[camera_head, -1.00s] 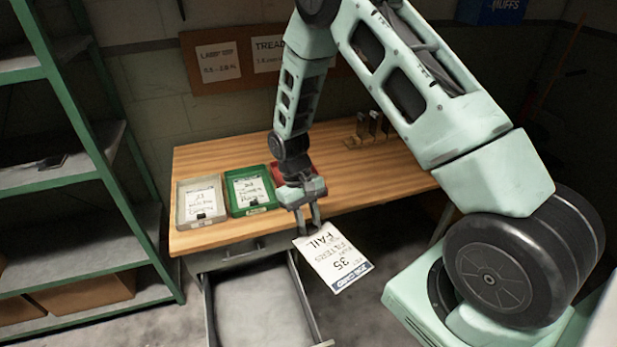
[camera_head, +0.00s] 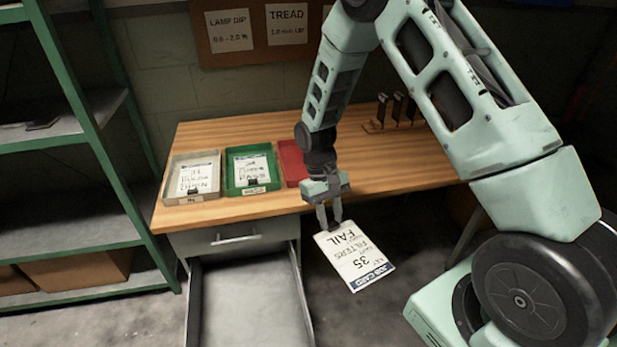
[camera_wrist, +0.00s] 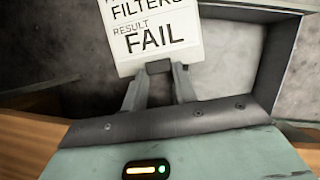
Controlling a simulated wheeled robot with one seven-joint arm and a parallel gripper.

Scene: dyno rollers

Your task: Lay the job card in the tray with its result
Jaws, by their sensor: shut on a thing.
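The job card (camera_head: 354,258) is white with a blue end strip and reads "FILTERS", "35" and "FAIL". My gripper (camera_head: 329,226) is shut on the card's "FAIL" end and holds it in the air off the bench's front edge. In the wrist view the card (camera_wrist: 155,30) extends away from my gripper (camera_wrist: 159,70). Three trays stand in a row on the bench: a grey one (camera_head: 167,188), a green one (camera_head: 231,180) and a red one (camera_head: 290,160). The grey and green trays each hold a written card. The red tray is partly hidden behind my arm.
The wooden bench (camera_head: 240,128) has clear top to the right, up to a small rack (camera_head: 384,115). A drawer (camera_head: 250,310) stands open below its front. Green shelving (camera_head: 75,110) stands at the left. A notice board (camera_head: 260,50) hangs behind.

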